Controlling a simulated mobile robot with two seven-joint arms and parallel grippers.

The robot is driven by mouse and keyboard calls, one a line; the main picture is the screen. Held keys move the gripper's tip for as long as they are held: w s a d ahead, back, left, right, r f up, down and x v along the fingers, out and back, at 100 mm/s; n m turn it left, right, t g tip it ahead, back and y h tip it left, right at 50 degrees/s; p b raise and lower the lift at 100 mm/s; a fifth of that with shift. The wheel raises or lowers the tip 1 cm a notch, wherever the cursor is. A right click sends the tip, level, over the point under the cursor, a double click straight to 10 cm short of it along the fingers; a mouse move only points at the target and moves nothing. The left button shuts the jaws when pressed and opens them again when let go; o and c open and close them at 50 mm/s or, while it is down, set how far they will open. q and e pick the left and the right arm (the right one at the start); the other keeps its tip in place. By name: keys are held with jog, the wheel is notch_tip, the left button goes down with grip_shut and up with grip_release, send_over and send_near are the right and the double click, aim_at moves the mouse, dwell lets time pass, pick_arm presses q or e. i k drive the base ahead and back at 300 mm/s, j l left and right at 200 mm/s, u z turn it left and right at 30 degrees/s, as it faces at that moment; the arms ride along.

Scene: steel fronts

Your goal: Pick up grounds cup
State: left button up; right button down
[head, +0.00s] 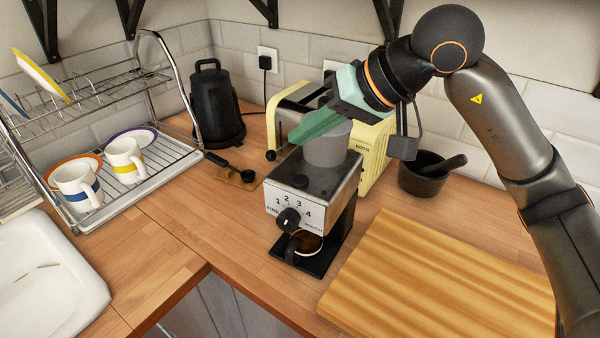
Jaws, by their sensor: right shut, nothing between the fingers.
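The steel-fronted grinder (313,195) stands on the wooden counter, with a numbered dial on its face and a grey translucent hopper (327,150) on top. A small dark cup (307,243) with brown inside, which looks like the grounds cup, sits low under the grinder's front on its black base. The dial and grinder body hide part of it. My right gripper (301,134) has green fingers, is shut and empty, and is at the hopper's top, well above the cup. I cannot tell if it touches the hopper. My left gripper is not in view.
A cream toaster (376,150) stands behind the grinder, and a dark mortar (424,178) is to its right. A wooden board (440,275) lies at the front right. A portafilter (232,170), black kettle (215,105) and dish rack (150,180) are to the left.

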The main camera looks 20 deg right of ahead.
aim_at(305, 244)
jog(key=k, duration=1)
